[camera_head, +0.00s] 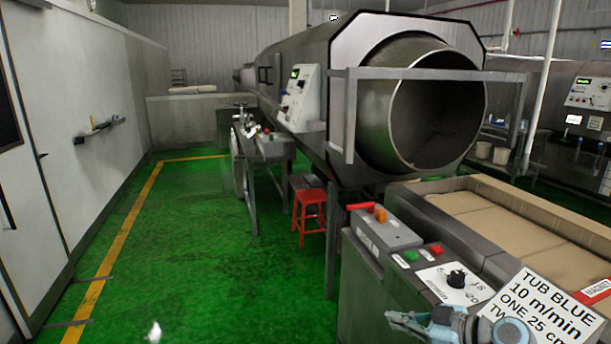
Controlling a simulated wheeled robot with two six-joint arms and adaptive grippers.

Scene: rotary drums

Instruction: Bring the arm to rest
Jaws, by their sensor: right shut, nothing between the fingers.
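My right gripper (408,322) shows at the bottom edge, right of centre, in front of the control panel. It points left, and its fingers are shut with nothing between them. The lower part of the arm is cut off by the picture edge. My left gripper is not in view.
The control panel (397,237) with a knob, buttons and a red lever stands close behind the gripper. A sign (548,305) and a tub (520,225) lie right. A large drum (376,110) and a red stool (310,207) stand beyond. Green floor (215,235) is clear left.

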